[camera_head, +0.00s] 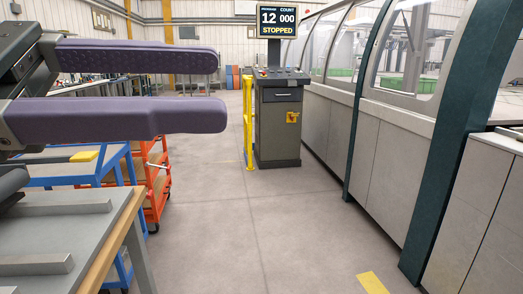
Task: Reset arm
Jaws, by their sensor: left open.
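My left gripper (215,90) comes in from the left, close to the camera. Its two purple padded fingers point right, one above the other, with an empty gap between them. It is open and holds nothing. It hangs in the air above the grey worktable (90,235) and blue and orange carts at the left. My right gripper is not in view.
A control console (278,125) with a screen reading STOPPED (278,21) stands ahead, beside a yellow post (248,120). A long machine enclosure (385,150) with windows lines the right. An orange cart (155,180) stands at the left. The middle floor (225,225) is clear.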

